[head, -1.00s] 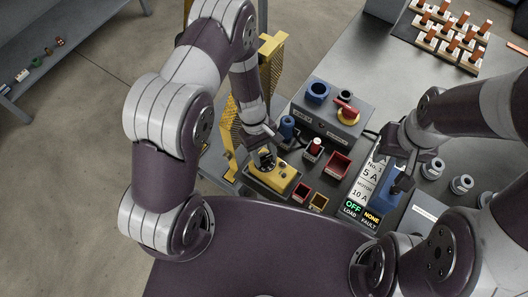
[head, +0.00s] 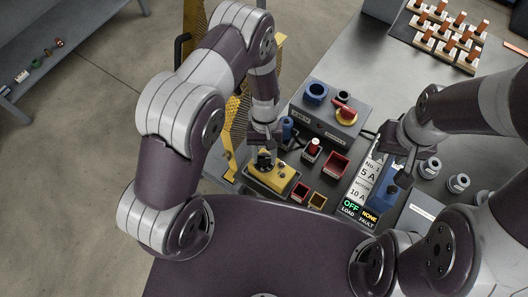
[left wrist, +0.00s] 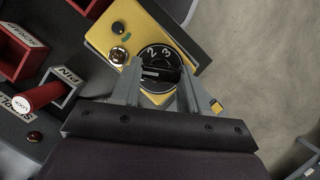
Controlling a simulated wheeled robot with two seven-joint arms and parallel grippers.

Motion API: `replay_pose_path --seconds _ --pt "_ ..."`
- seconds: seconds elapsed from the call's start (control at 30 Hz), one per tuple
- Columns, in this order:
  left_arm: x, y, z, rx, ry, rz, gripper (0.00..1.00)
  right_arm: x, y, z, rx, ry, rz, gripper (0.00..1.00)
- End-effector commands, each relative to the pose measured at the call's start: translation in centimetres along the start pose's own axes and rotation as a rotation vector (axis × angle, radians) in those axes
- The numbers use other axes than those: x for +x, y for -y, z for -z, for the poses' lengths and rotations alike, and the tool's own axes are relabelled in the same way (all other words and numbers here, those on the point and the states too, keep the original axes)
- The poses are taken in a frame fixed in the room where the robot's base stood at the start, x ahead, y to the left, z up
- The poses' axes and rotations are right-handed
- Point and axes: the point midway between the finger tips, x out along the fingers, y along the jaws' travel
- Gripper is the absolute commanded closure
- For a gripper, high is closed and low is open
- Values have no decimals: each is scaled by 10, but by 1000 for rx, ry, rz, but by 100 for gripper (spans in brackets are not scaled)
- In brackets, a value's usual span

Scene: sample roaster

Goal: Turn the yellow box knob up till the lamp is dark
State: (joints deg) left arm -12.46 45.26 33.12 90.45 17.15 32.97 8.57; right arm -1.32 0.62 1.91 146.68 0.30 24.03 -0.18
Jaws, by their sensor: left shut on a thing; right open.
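The yellow box (head: 276,180) lies at the table's near left edge; it also shows in the left wrist view (left wrist: 145,22). Its black round knob (left wrist: 152,52) has a white pointer bar and the digits 2 and 3 in sight. My left gripper (left wrist: 158,74) is shut on the knob, a finger on each side; the fingers hide part of the dial. My right gripper (head: 402,168) is open above the blue part by the display panel.
A grey box with a red-and-yellow switch (head: 346,113) stands behind the yellow box. Red trays (head: 337,164) and a red lockout pin (head: 313,145) are close on the right. A yellow perforated guard (head: 233,105) rises at the left. The display panel (head: 362,187) reads OFF and NONE.

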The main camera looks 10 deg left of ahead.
Motion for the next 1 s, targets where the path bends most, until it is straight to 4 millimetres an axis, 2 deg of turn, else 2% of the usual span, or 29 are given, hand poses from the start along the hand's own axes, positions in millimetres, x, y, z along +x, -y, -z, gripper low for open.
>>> replay_pose_path --seconds 0.4,0.9,0.93,1.0 --pt "0 -1 0 141 -1 58 86 -2 0 0 0 0 0 57" --pt "0 -1 0 158 -1 65 86 -2 0 0 0 0 0 57" --pt "0 -1 0 158 0 65 52 -2 0 0 0 0 0 57" --pt "0 -1 0 158 0 65 30 -2 0 0 0 0 0 57"
